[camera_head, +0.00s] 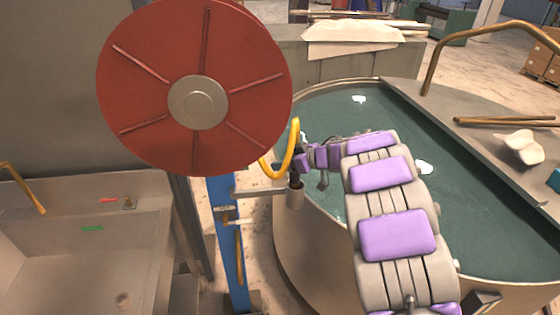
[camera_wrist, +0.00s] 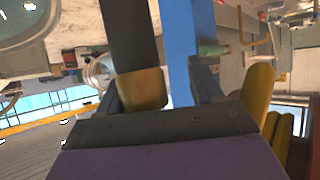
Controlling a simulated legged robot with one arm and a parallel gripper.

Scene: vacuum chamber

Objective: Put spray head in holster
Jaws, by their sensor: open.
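The spray head (camera_head: 296,172) is a small dark piece at the end of the yellow hose (camera_head: 291,150). It stands roughly upright with its lower end at the grey cylindrical holster (camera_head: 295,196), and appears to sit in its top. The holster is on a bracket beside the blue post (camera_head: 232,245). My gripper (camera_head: 308,160) is open, immediately right of the spray head, and partly overlaps it in the head view. Whether they touch is unclear. In the wrist view, a dark bar and yellow pieces lie close ahead; I cannot identify them surely.
A large red hose reel (camera_head: 240,60) hangs above left of my gripper. A round tank (camera_head: 300,245) of greenish water lies under and right of my arm. A metal sink (camera_head: 80,255) is at left. A bent brass pipe (camera_head: 470,38) rises at the tank's right.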

